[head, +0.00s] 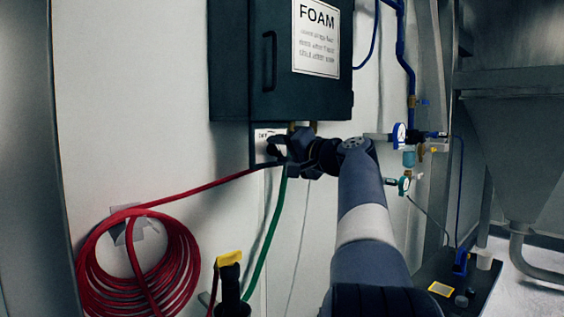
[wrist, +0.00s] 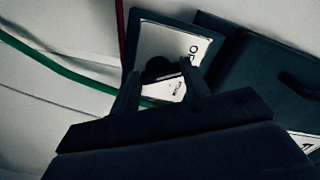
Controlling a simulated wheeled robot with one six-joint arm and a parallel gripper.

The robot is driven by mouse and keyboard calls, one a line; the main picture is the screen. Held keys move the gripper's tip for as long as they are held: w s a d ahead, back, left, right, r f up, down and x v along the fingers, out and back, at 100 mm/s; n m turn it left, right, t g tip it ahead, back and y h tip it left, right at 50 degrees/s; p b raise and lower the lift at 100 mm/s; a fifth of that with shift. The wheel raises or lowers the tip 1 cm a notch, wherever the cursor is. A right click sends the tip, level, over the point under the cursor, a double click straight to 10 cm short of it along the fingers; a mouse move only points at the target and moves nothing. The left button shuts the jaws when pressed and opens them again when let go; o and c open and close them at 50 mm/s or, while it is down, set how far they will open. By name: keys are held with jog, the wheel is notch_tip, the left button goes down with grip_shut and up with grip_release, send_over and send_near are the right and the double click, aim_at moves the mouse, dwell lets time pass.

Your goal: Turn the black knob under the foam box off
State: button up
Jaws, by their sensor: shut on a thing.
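The dark foam box (head: 235,70) hangs on the white wall at the top of the head view, with a FOAM sign (head: 317,38) and a handle on its door. Below it is a small white label plate (head: 261,146), which also shows in the wrist view (wrist: 186,42). The black knob (wrist: 157,68) sits on that plate, between my two fingers, partly hidden by them. My gripper (head: 279,149) reaches the plate from the right and is shut on the knob. Its fingers also show in the wrist view (wrist: 162,82). The knob's exact angle is hard to tell.
A coiled red hose (head: 140,262) hangs at lower left, and a green hose (head: 266,238) runs down below my gripper. A black device with a yellow top (head: 229,258) stands at the bottom. Blue pipes, valves and a gauge (head: 399,134) are to the right.

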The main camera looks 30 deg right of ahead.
jog(key=shift+f+n+b, duration=0.2)
jog(key=shift+n+b, duration=0.5)
jog(key=shift+n, duration=0.5)
jog(key=o, duration=1)
jog(key=shift+r, duration=0.1)
jog(key=shift+s, duration=0.1)
